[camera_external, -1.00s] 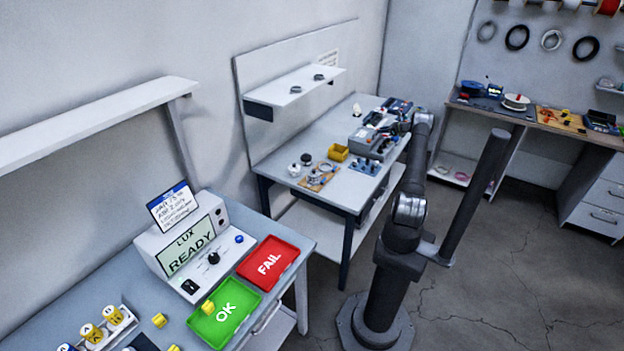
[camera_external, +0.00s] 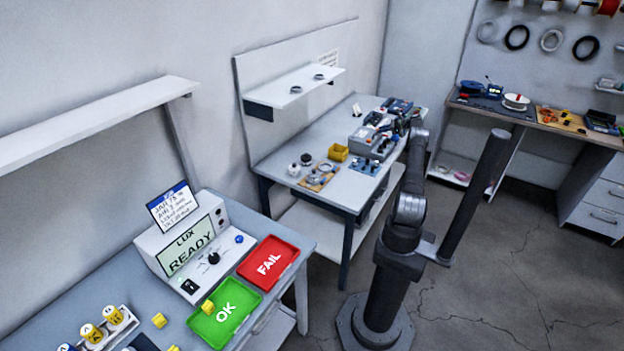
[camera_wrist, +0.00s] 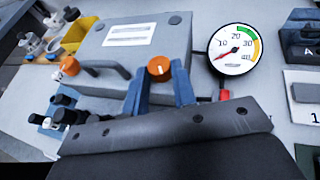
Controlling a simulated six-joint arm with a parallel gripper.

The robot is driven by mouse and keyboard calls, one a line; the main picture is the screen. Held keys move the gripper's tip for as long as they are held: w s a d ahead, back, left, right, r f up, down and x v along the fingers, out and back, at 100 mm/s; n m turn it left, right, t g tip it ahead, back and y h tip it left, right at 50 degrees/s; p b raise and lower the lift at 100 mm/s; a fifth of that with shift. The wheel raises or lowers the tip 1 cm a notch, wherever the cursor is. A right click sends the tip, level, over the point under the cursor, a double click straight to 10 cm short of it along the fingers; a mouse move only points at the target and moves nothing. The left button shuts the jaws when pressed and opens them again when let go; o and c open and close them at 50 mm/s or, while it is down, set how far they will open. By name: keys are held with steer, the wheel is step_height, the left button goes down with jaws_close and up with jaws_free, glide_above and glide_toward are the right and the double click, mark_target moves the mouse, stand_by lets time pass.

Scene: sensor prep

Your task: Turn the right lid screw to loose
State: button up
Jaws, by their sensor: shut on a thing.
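A grey box (camera_wrist: 148,40) with a white label on its lid stands on the bench; it also shows in the external view (camera_external: 368,139). The right lid screw (camera_wrist: 159,67) is an orange knob with a pale mark line, at the front right of the box. The left lid screw (camera_wrist: 69,66) is a similar orange knob, free, by a dark handle. My gripper (camera_wrist: 160,84) has its two blue fingers on either side of the right screw, shut on it. The fingers hide its lower part. In the external view my arm hides the gripper's contact.
A round pressure gauge (camera_wrist: 234,49) with a red fitting stands close to the right of my fingers. Black-topped connectors on a blue plate (camera_wrist: 52,118) lie at the left. A yellow bin (camera_wrist: 80,33) stands behind. Numbered plates (camera_wrist: 303,88) lie at the right.

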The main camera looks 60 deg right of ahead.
steer(key=o, duration=1)
steer(key=v, duration=0.7)
steer(key=shift+s, duration=0.2)
steer(key=shift+r, duration=0.1)
